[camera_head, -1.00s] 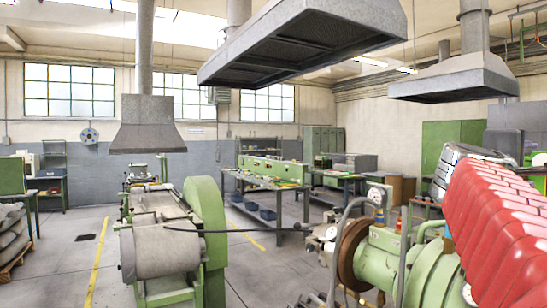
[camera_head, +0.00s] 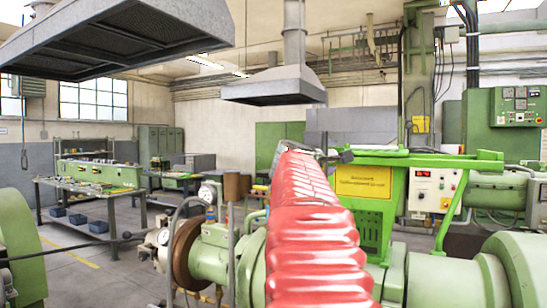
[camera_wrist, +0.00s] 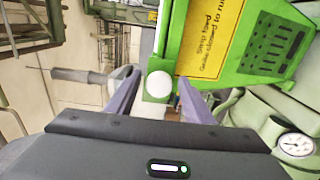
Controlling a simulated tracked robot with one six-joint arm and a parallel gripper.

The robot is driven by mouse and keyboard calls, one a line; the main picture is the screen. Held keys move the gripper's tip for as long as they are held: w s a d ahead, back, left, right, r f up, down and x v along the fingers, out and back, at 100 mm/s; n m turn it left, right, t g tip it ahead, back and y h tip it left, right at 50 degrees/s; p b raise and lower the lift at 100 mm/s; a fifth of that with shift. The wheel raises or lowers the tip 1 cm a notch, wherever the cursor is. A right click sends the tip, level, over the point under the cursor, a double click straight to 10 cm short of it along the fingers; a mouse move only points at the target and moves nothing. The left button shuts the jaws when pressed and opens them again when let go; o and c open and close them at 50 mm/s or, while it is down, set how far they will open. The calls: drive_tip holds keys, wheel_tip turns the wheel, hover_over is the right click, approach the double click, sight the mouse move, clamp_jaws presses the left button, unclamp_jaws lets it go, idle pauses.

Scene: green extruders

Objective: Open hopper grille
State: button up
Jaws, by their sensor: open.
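The green hopper stands right of centre in the head view, its slotted side (camera_head: 370,225) below a yellow sign (camera_head: 364,183). A green frame (camera_head: 430,158) runs along its top; I cannot tell clearly which part is the grille. In the wrist view the hopper's slotted green panel (camera_wrist: 272,42) and yellow sign (camera_wrist: 215,35) appear turned sideways. My gripper (camera_wrist: 160,78) is open. A round pale knob end (camera_wrist: 160,86) on a green part appears between its fingers; contact cannot be told. In the head view my gripper (camera_head: 338,155) is small at the hopper's upper left edge.
A control box with a red display (camera_head: 433,193) stands right of the hopper. Green extruder housing (camera_head: 515,265) fills the lower right. A dial gauge (camera_wrist: 296,144) is at the wrist view's lower right. A grey hood (camera_head: 275,88) hangs behind. A workbench (camera_head: 95,195) stands at left.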

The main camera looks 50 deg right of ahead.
drive_tip(key=shift+d, duration=0.3)
clamp_jaws()
idle(0.5)
